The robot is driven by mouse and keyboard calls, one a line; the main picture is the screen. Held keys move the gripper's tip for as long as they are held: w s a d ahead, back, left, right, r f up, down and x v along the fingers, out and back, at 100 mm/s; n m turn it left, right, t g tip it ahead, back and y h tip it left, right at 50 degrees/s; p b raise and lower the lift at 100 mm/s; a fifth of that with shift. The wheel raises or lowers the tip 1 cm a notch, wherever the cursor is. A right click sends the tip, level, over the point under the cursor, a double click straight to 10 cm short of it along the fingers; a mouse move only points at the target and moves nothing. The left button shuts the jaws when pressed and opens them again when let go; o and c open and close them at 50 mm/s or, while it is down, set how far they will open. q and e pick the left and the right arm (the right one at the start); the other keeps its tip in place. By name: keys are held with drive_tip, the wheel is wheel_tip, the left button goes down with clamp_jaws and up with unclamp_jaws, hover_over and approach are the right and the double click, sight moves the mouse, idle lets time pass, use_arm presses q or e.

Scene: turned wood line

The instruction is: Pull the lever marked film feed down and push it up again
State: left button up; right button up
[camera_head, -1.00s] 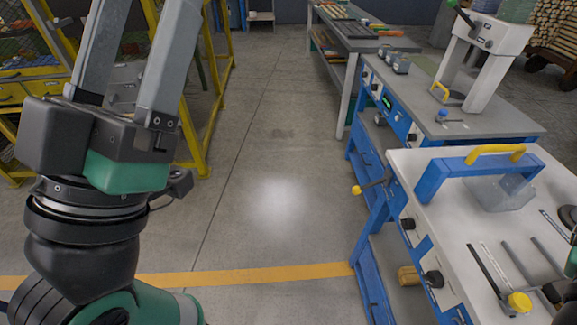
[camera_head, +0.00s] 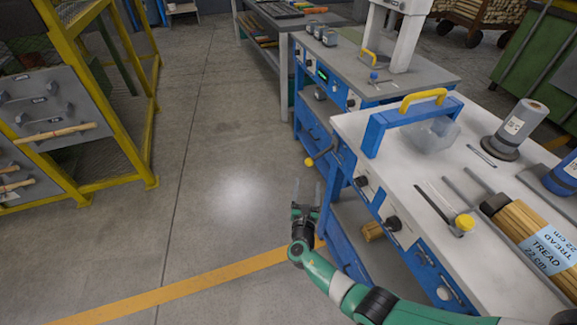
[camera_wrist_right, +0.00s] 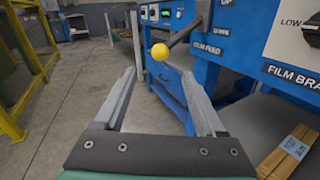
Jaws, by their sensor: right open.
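The film feed lever is a dark rod with a yellow ball knob (camera_head: 309,162), standing out from the blue front of the workbench at its left corner. In the right wrist view the knob (camera_wrist_right: 160,52) shows just beyond and between my fingertips, with the rod running up and right to the panel. The panel label beside it (camera_wrist_right: 207,47) has "UP" and "DOWN" marks. My right gripper (camera_head: 307,192) is open and empty, its fingers pointing toward the knob without visible contact. My left gripper is out of view.
The bench top (camera_head: 395,150) carries a yellow-handled blue frame (camera_head: 412,118), a grey spool (camera_head: 515,130) and a wood bundle (camera_head: 530,235). A black film brake knob (camera_wrist_right: 312,35) sits right of the lever. The floor left of the bench is clear, up to a yellow rack (camera_head: 125,110).

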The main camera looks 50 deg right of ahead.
sight(309, 165)
drive_tip(key=b+x, duration=0.3)
drive_tip(key=x, duration=0.2)
drive_tip(key=b+x, duration=0.4)
drive_tip(key=x, duration=0.1)
drive_tip(key=shift+d+f, duration=0.25)
drive_tip(key=shift+d, duration=0.05)
drive_tip(key=shift+w+d+r, duration=0.25)
drive_tip(key=shift+d, duration=0.25)
drive_tip(key=shift+r, duration=0.1)
drive_tip(key=shift+c, duration=0.4)
clamp_jaws()
drive_tip(key=shift+r, duration=0.1)
